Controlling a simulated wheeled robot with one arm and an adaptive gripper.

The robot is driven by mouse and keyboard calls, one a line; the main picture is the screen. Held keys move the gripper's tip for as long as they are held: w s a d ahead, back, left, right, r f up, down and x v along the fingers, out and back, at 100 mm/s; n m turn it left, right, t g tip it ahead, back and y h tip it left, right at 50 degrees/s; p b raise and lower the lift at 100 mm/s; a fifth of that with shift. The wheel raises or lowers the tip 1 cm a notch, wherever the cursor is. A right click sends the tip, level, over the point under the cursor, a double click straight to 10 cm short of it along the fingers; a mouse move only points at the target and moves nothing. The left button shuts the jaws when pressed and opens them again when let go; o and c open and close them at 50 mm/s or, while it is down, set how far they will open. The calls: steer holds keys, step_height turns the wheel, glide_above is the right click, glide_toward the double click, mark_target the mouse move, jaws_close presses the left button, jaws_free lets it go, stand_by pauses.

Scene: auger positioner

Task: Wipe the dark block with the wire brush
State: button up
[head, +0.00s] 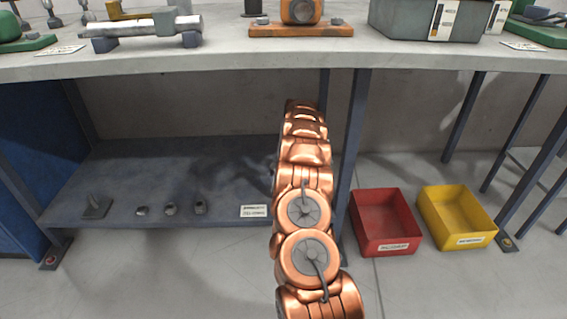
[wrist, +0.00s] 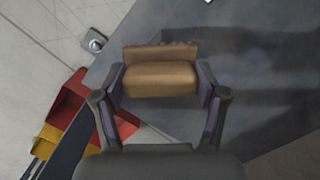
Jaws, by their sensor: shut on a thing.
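My gripper (wrist: 161,84) is shut on a brown, wooden-looking block with a ragged far edge, which looks like the wire brush (wrist: 160,74). The brush lies crosswise between the two fingers in the wrist view. The head view does not show the gripper, as my copper arm reaches away under the bench and covers that spot. I cannot tell for sure which thing is the dark block. A dark grey-green box (head: 405,20) with a label stands on the bench top at the upper right, cut off by the frame. No dark block touches the brush in the wrist view.
The grey lower shelf (head: 120,175) carries a small plate with a peg (head: 96,207), several small metal pieces (head: 170,209) and a label. A red bin (head: 385,245) and a yellow bin (head: 458,243) stand on the floor beside a bench leg (head: 352,150).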

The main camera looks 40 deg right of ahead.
steer(key=shift+w+a, duration=0.45)
steer(key=shift+a, duration=0.25)
steer(key=r, duration=0.1)
steer(key=r+p, duration=0.1)
steer(key=r, duration=0.1)
steer(key=shift+w+a, duration=0.1)
steer(key=shift+w, duration=0.1)
step_height(320, 180, up, 2)
steer(key=shift+s+p, duration=0.15)
steer(key=shift+p, duration=0.8)
step_height(320, 180, up, 3)
steer(key=shift+r+p, duration=0.15)
steer(key=shift+p, duration=0.7)
